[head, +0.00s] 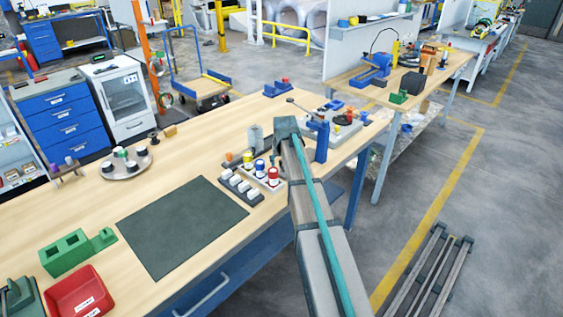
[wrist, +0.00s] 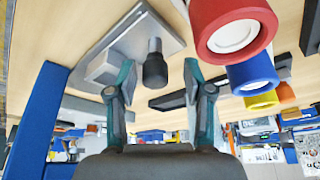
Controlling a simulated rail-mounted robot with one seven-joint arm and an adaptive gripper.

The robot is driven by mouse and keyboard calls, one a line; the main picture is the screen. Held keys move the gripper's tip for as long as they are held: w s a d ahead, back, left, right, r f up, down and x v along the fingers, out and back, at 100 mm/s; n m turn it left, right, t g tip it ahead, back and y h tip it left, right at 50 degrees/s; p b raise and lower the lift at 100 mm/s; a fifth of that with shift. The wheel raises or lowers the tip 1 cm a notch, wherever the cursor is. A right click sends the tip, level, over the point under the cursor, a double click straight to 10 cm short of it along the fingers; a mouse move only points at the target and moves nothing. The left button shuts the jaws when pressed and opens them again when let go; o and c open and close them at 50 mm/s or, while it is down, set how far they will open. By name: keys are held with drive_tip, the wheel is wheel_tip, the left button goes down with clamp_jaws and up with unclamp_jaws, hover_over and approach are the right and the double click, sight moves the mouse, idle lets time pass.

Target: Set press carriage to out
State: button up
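The press has a blue post, which stands at the left of the wrist view (wrist: 38,120) and beside my arm in the head view (head: 321,140). In the wrist view a grey plate (wrist: 172,40) bears a light grey block (wrist: 103,70) and a black knob (wrist: 155,68); this looks like the press carriage. My gripper (wrist: 159,72) is open. The black knob shows between its two teal fingers with a gap on each side; I cannot tell the depth between them. In the head view my arm hides the fingertips.
Red (wrist: 233,32), blue (wrist: 252,75) and yellow (wrist: 262,100) spools stand close to one side of my gripper. A dark mat (head: 182,225), a red bin (head: 80,293) and a green block (head: 68,252) lie on the bench.

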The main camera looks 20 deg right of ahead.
drive_tip(key=shift+r, duration=0.1)
drive_tip(key=v, duration=1.2)
